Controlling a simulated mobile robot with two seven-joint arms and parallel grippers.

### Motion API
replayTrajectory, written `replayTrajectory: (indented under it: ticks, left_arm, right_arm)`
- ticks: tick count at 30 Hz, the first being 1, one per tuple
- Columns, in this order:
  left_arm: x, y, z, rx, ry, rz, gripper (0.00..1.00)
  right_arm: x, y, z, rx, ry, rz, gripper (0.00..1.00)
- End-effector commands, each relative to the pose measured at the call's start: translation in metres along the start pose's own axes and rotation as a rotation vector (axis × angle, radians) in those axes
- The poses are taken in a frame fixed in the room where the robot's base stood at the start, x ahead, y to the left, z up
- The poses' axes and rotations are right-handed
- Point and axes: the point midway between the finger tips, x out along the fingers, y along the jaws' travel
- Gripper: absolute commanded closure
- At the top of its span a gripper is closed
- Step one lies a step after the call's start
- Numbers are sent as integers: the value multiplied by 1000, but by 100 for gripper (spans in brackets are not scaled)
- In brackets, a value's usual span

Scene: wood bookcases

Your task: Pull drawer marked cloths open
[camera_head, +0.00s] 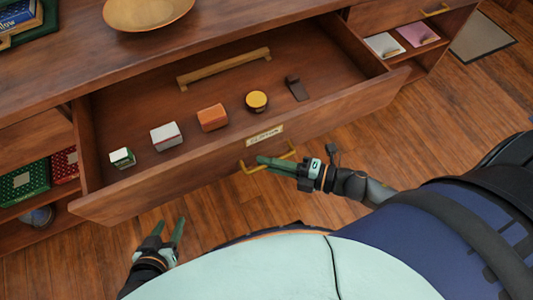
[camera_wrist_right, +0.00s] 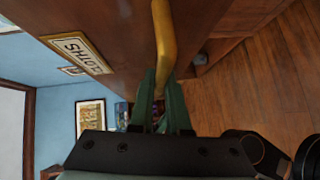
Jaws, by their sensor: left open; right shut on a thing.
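The wooden drawer (camera_head: 340,114) stands pulled well out of the cabinet, its inside visible in the head view. Its front carries a pale label (camera_head: 264,136); in the right wrist view the label (camera_wrist_right: 76,53) is upside down and looks like "CLOTHS". My right gripper (camera_head: 265,161) is shut on the brass handle (camera_head: 247,170) below the label. The right wrist view shows the gripper's fingers (camera_wrist_right: 163,88) on either side of the handle (camera_wrist_right: 165,35). My left gripper (camera_head: 169,226) is open and empty, low in front of the drawer's left part.
In the drawer lie a small green-white box (camera_head: 122,158), a white box (camera_head: 166,136), an orange block (camera_head: 212,118), a yellow-topped tin (camera_head: 257,101), a dark item (camera_head: 296,88) and a wooden bar (camera_head: 224,68). A gold bowl (camera_head: 148,12) sits on the cabinet top. Wood floor is clear in front.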

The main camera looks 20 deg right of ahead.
Motion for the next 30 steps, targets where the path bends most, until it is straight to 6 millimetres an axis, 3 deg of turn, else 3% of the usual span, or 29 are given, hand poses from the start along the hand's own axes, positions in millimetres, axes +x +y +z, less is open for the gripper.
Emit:
replayTrajectory:
  ticks: [11, 12, 20, 30]
  left_arm:
    - [1, 0, -1, 1, 1, 0, 50]
    - [1, 0, -1, 1, 1, 0, 50]
    - [1, 0, -1, 1, 2, 0, 50]
    - [1, 0, -3, 1, 5, 0, 50]
  right_arm:
    - [-1, 0, 0, 0, 0, 1, 100]
    - [-1, 0, 0, 0, 0, 1, 84]
    - [-1, 0, 0, 0, 0, 1, 55]
    - [0, 0, 0, 0, 0, 1, 55]
